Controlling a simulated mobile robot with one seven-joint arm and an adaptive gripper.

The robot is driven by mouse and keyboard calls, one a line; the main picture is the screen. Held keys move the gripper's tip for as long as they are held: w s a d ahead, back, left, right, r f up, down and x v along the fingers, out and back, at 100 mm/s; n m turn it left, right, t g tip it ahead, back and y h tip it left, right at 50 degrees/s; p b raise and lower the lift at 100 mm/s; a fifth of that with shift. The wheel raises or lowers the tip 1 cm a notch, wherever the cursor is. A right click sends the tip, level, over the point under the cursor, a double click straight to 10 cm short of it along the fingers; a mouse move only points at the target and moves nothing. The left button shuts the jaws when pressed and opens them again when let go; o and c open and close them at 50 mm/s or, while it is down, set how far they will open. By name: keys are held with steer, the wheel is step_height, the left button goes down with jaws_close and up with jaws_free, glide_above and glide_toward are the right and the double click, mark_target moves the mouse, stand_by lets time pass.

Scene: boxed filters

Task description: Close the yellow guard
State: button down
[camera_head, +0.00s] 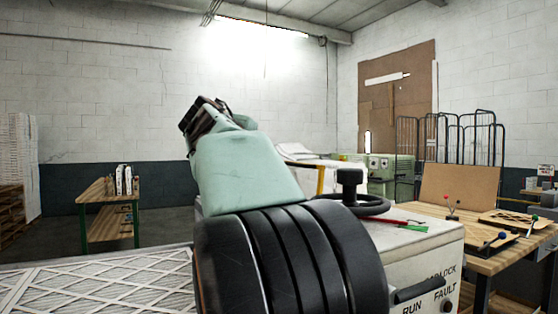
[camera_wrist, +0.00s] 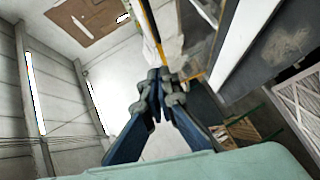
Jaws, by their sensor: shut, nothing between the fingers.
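A yellow frame edge (camera_head: 320,180), which looks like part of the guard, shows behind my arm beside the white machine box. My arm hides most of it, so I cannot tell how far open it is. In the wrist view a yellow bar (camera_wrist: 151,28) runs from the top edge down to just behind my fingertips, and a shorter yellow piece shows right of them. My gripper (camera_wrist: 160,76) is shut and empty. Its tips overlap the bar's lower end in the picture; I cannot tell whether they touch.
A white machine box (camera_head: 425,262) labelled RUN and FAULT stands at right, with a dark handwheel (camera_head: 350,200) above it. A mesh-faced filter (camera_head: 100,285) lies at lower left. A wooden workbench (camera_head: 490,258) with small parts is at right.

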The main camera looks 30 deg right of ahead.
steer(key=p, duration=0.4)
glide_toward(284, 163)
steer(key=w, duration=0.4)
steer(key=shift+s+d+f, duration=0.1)
steer(key=shift+d+f, duration=0.1)
steer(key=shift+d, duration=0.5)
steer(key=shift+d+f, duration=0.2)
steer(key=shift+d, duration=0.5)
steer(key=shift+s+d+f, duration=0.1)
steer(key=shift+d+f, duration=0.1)
steer(key=shift+d, duration=0.45)
steer(key=shift+w+r, duration=0.1)
steer(key=shift+r, duration=0.05)
